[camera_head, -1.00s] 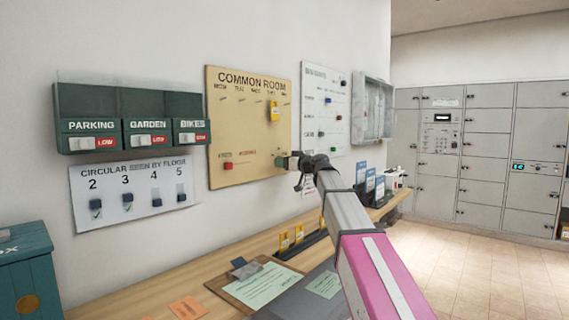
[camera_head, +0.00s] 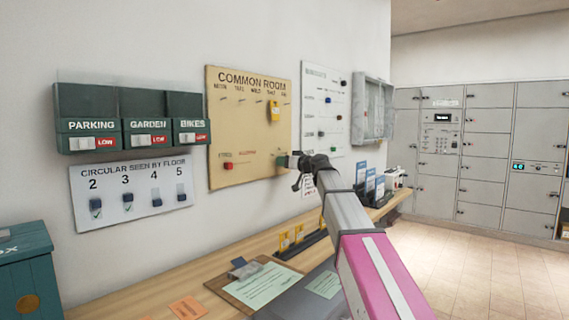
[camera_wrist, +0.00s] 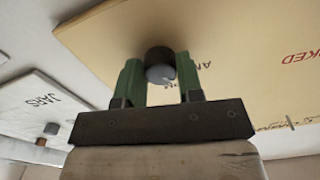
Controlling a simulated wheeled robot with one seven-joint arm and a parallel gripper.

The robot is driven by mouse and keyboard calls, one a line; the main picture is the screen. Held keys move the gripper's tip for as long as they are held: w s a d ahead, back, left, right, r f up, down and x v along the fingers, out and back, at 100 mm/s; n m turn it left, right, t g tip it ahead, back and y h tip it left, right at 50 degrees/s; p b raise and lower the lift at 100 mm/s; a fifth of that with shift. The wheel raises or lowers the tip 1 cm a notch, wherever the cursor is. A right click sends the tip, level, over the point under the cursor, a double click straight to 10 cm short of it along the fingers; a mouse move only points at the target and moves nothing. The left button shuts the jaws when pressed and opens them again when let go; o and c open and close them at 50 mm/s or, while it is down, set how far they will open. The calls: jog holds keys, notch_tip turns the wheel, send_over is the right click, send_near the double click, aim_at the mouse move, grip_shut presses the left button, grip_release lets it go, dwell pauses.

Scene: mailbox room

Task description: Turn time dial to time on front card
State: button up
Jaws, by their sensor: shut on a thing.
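My gripper (camera_head: 290,161) is at the board's lower right edge. In the wrist view my gripper (camera_wrist: 160,83) has its green fingers on either side of a dark round knob with a grey face (camera_wrist: 160,70), shut on it. The time dial and the front card's time cannot be read for certain in these frames.
A white board with coloured pegs (camera_head: 325,85) hangs to the right of the tan board. Below, the wooden shelf (camera_head: 130,292) holds a clipboard (camera_head: 253,284) and a rack with yellow cards (camera_head: 300,235). Green boxes (camera_head: 130,105) hang at left.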

jog(key=m, duration=0.7)
dwell(0.6)
jog(key=o, duration=0.9)
jog(key=shift+o, duration=0.2)
jog(key=shift+s, duration=0.1)
jog(key=v, duration=1)
jog(key=shift+s+d, duration=0.25)
jog(key=shift+d, duration=0.05)
